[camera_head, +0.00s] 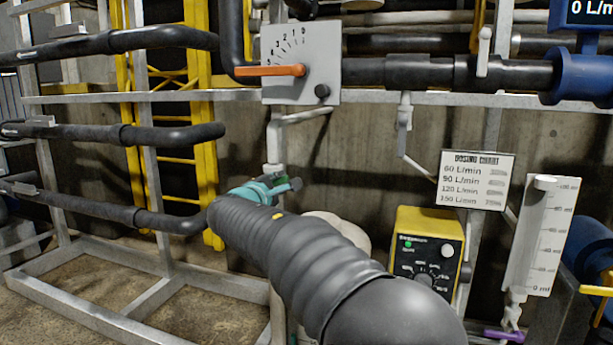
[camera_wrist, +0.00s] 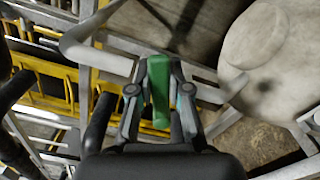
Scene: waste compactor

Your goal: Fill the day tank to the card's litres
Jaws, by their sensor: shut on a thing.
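My gripper (camera_head: 278,186), with teal fingers, is at a pale vertical pipe left of centre in the head view. In the wrist view my gripper (camera_wrist: 159,92) is shut on a green handle (camera_wrist: 161,88), beside a pale pipe (camera_wrist: 110,60). A rounded off-white vessel, perhaps the day tank, shows in the wrist view (camera_wrist: 270,50) and partly behind my arm in the head view (camera_head: 343,233). Its level cannot be seen. A card (camera_head: 475,180) lists flows from 60 to 150 L/min; its small print is unreadable. A blue flow meter (camera_head: 583,72) displays 0 L/m.
An orange lever (camera_head: 270,71) points left on a scale plate (camera_head: 322,60). A yellow control box (camera_head: 428,225) has a green light. A graduated tube (camera_head: 540,238) stands right, above a purple handle (camera_head: 503,336). Black pipes and grey frame rails crowd the left.

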